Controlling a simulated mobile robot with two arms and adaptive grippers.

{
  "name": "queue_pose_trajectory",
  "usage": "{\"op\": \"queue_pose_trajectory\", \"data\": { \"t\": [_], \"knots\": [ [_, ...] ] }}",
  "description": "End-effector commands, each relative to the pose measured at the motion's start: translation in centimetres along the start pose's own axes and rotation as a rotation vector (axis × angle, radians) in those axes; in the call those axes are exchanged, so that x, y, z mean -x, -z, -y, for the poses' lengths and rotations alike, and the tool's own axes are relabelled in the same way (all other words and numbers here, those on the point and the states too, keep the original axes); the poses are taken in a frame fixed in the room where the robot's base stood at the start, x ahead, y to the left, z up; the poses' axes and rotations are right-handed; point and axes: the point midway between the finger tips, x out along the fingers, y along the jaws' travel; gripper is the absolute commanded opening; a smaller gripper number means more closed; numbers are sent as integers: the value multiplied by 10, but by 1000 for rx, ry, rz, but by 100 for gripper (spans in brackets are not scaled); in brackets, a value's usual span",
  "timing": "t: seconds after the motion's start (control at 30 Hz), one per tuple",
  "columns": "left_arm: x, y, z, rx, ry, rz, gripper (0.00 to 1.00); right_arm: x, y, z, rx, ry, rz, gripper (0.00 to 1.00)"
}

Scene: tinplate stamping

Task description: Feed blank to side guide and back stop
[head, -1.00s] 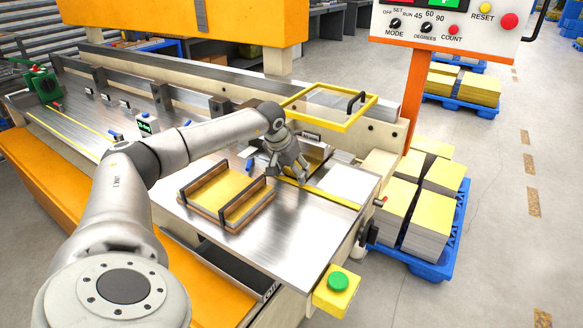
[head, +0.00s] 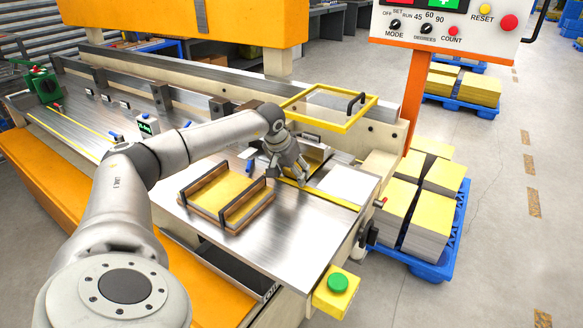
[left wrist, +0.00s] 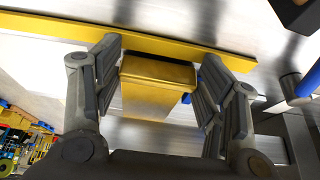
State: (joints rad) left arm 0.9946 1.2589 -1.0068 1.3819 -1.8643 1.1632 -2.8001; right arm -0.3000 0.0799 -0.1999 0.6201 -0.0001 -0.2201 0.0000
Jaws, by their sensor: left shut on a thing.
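My left gripper (head: 289,178) is low over the steel table, at the front of the press opening. In the left wrist view my left gripper (left wrist: 162,62) has its fingers on either side of a gold blank (left wrist: 158,88) and is shut on it. In the head view the fingers partly hide the blank. A straight yellow strip (head: 332,196) runs along the table beside the gripper; in the left wrist view a yellow bar (left wrist: 130,36) lies just beyond the fingertips. I cannot tell whether the blank touches it. I cannot clearly pick out the back stop. My right gripper is not in view.
A rack (head: 207,211) with gold blanks stands on the table left of the gripper. A yellow-framed clear guard (head: 330,104) is just behind the gripper. The table front (head: 292,240) is clear.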

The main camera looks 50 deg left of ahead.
Motion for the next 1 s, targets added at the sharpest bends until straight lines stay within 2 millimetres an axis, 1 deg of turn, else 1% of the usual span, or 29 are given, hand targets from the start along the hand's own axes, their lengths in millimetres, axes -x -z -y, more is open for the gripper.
{"op": "queue_pose_trajectory", "data": {
  "t": [0.03,0.87,0.9,1.0],
  "knots": [
    [-7,-10,5,-3,16,25,46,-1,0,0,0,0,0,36],
    [-7,-10,12,-3,20,25,46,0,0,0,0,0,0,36],
    [-7,-10,12,-3,20,25,71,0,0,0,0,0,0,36],
    [-7,-10,11,-3,18,25,84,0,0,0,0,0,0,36]
  ]
}}
